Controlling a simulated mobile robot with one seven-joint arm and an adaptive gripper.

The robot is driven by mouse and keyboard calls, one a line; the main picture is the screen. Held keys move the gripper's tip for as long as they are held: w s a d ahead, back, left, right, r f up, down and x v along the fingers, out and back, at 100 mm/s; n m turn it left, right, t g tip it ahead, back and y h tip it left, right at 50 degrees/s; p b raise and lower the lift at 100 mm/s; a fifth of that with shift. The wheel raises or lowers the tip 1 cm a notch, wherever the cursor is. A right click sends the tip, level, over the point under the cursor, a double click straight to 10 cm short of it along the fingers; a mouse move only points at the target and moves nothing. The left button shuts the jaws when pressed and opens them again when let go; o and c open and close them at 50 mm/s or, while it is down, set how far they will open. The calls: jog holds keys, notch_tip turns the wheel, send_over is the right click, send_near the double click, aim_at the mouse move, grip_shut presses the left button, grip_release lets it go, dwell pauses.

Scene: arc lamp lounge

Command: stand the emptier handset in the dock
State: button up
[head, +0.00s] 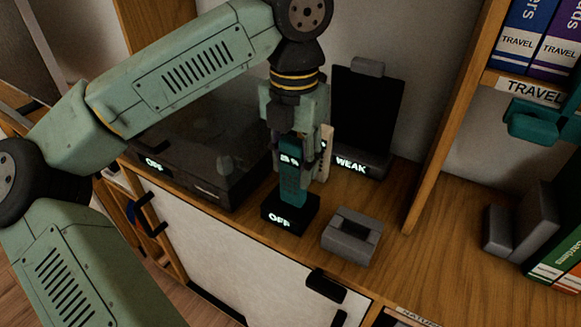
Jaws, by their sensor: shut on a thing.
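My gripper (292,138) is shut on a teal handset (292,182) with a small lit screen near its top, which I cannot read. The handset is upright, and its lower end meets the top of a small black dock (286,222) whose front reads "OFF". I cannot tell whether it is fully seated or just above the slot. A narrow cream upright thing (326,150), perhaps the other handset, stands behind and right of my gripper and is partly hidden by it.
A black upright panel device (366,108) reading "WEAK" stands behind. A dark boxy unit (210,165) reading "OFF" is at left. A grey slotted block (352,235) sits right of the dock. Books, a grey bookend (522,228) and a wooden divider (455,110) stand at right.

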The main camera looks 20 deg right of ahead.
aim_at(292, 136)
jog(key=f, duration=0.1)
jog(key=w+f+p, duration=0.1)
jog(key=shift+w+f, duration=0.15)
jog(key=shift+f, duration=0.7)
jog(key=shift+f, duration=0.1)
jog(key=shift+f, duration=0.15)
jog(key=o, duration=1.2)
jog(key=shift+o, duration=0.2)
jog(key=shift+r+b, duration=0.45)
jog(key=shift+r, duration=3.55)
